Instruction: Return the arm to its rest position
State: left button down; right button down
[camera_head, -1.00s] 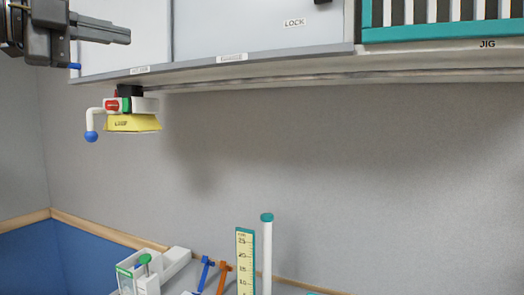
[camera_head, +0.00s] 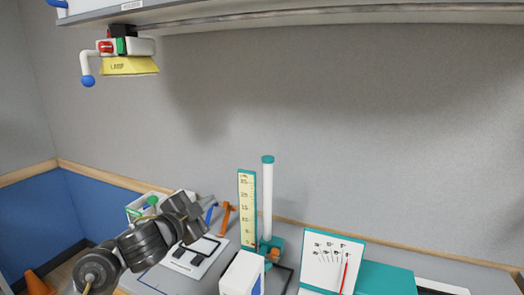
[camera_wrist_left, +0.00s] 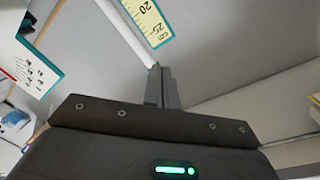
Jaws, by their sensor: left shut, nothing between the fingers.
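My left arm comes in from the lower left in the head view, over the left part of the workbench. Its gripper (camera_head: 203,207) is in front of a white and green box (camera_head: 140,208) and hides part of it. In the left wrist view the two fingers of my left gripper (camera_wrist_left: 160,72) are together with nothing between them. The gripper is apart from the yellow ruler (camera_head: 247,200), which also shows in the left wrist view (camera_wrist_left: 147,20). My right gripper is not in view.
A white post with a teal cap (camera_head: 267,200) stands beside the ruler. A dial board (camera_head: 332,258) and a white box (camera_head: 242,274) stand on the bench. An orange cone (camera_head: 37,284) stands lower left.

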pick_arm(q)
jog(key=s+a+f+n+g+y, duration=0.2)
jog(key=s+a+f+n+y, duration=0.15)
jog(key=s+f, duration=0.6)
jog(key=s+a+f+n+g+y, duration=0.2)
jog(key=s+f+n, duration=0.2)
jog(key=f, duration=1)
jog(key=s+a+f+n+g+y, duration=0.1)
jog(key=s+a+f+n+g, duration=0.15)
jog(key=s+f, duration=0.45)
jog(key=s+a+f+n+g, duration=0.1)
jog(key=s+f+g, duration=0.15)
jog(key=s, duration=0.85)
jog(key=s+a+f+n+g+y, duration=0.1)
jog(key=s+a+f+n+g, duration=0.2)
jog(key=s, duration=0.6)
notch_tip(320, 180, down, 30)
jog(key=d+m+g+b, duration=0.1)
jog(key=b, duration=0.1)
jog(key=s+a+f+g+b, duration=0.1)
jog(key=s+a+f, duration=0.1)
jog(key=s+f, duration=1.4)
jog(key=shift+s+a+m, duration=0.25)
jog(key=shift+m, duration=0.05)
